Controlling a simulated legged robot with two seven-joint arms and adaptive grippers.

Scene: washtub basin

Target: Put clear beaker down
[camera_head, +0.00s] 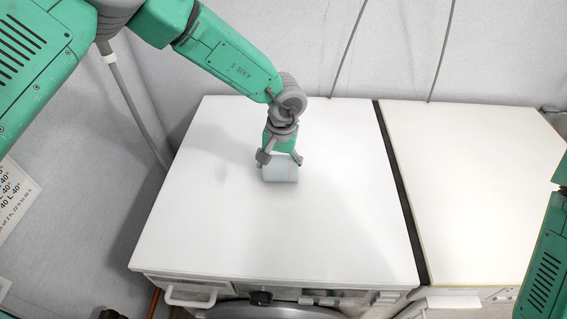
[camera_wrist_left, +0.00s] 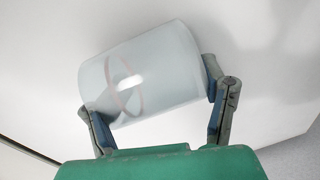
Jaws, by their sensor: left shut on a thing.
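The clear beaker (camera_head: 280,173) is a pale, translucent cylinder over the white top of the left machine (camera_head: 330,225). I cannot tell whether the beaker touches the white top. My right gripper is not in view.
A second white top (camera_head: 470,190) stands to the right, past a dark narrow gap (camera_head: 403,190). Both tops look bare around the beaker. A grey wall (camera_head: 400,50) with two hanging cables closes the back. A handle and a dark knob (camera_head: 261,298) show on the machine's front.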

